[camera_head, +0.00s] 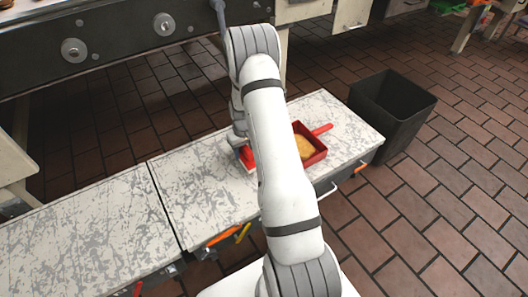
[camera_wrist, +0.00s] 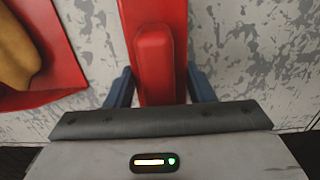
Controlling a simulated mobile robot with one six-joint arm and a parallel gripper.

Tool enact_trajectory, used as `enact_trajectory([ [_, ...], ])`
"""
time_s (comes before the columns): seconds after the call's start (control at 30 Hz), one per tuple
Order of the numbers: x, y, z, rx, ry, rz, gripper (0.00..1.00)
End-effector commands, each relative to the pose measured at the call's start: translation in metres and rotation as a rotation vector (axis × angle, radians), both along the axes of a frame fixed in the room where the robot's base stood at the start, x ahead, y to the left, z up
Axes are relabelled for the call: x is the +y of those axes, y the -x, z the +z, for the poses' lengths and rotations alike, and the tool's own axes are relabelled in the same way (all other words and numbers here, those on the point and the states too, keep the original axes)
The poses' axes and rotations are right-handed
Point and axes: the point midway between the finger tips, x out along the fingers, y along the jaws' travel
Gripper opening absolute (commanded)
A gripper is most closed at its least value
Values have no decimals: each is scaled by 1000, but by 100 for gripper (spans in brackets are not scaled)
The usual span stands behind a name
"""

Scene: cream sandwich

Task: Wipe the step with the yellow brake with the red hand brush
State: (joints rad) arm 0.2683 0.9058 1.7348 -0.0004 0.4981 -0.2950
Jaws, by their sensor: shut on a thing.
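The red hand brush (camera_head: 248,158) is on or just above the worn white top of the right step (camera_head: 190,205). My gripper (camera_head: 238,147) is shut on it; my arm hides part of both. In the wrist view the red brush handle (camera_wrist: 155,55) lies between the blue fingers of my gripper (camera_wrist: 161,88); the bristles are not visible there. The yellow brake (camera_head: 242,233) sticks out under the front edge of the right step, beside an orange lever (camera_head: 220,238).
A red dustpan (camera_head: 323,152) with a tan item in it lies on the right step, right of the brush; its handle points right. A dark bin (camera_head: 400,120) stands beyond the right end. The left step (camera_head: 80,235) is bare. Machinery (camera_head: 110,45) stands behind.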

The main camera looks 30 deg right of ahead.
Motion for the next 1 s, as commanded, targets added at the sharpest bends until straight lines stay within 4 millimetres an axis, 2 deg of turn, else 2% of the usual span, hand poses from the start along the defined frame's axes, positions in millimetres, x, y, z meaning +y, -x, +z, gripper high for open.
enact_trajectory([
  [0.6, 6, -1, 56, 2, -1, 11, 27],
  [1.0, 6, -1, 58, 3, -1, 11, 27],
])
